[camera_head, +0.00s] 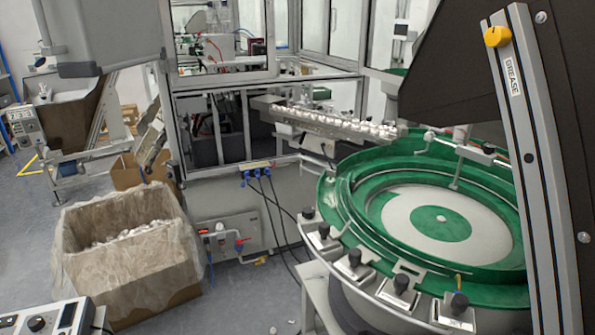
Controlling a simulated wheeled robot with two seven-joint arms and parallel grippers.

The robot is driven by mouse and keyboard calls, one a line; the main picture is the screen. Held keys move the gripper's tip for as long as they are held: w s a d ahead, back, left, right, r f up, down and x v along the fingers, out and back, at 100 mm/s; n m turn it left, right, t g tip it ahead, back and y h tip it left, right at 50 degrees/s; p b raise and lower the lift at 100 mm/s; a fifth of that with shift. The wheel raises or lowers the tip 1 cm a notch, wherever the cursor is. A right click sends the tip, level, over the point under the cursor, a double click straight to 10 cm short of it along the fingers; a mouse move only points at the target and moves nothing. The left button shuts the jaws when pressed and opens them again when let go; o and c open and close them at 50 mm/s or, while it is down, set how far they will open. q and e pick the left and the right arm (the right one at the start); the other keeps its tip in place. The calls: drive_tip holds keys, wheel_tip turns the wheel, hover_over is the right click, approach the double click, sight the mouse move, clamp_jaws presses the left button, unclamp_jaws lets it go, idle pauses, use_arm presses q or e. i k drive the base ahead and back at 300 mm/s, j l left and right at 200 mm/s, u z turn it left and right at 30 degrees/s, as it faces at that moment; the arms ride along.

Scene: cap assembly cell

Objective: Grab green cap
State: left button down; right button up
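I cannot make out a separate green cap anywhere in the head view. A row of small white parts (345,127) lies on the metal chute (290,117) that runs toward the bowl. Neither of my grippers shows in this view.
A lined cardboard box (130,285) holding pale parts stands on the floor at the left. A framed machine (225,110) fills the middle. A dark panel with a grey rail (540,170) covers the right side.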

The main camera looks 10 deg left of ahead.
sight(330, 181)
drive_tip(key=i+j+z, duration=0.1)
drive_tip(key=i+j, duration=0.25)
drive_tip(key=i, duration=0.15)
drive_tip(key=i+j+z, duration=0.1)
drive_tip(key=i+j, duration=0.3)
drive_tip(key=i+j+z, duration=0.55)
drive_tip(key=j+z, duration=0.3)
drive_tip(key=j, duration=0.2)
drive_tip(key=i+j+z, duration=0.25)
drive_tip(key=j, duration=0.2)
drive_tip(key=j+z, duration=0.55)
drive_tip(key=j, duration=0.3)
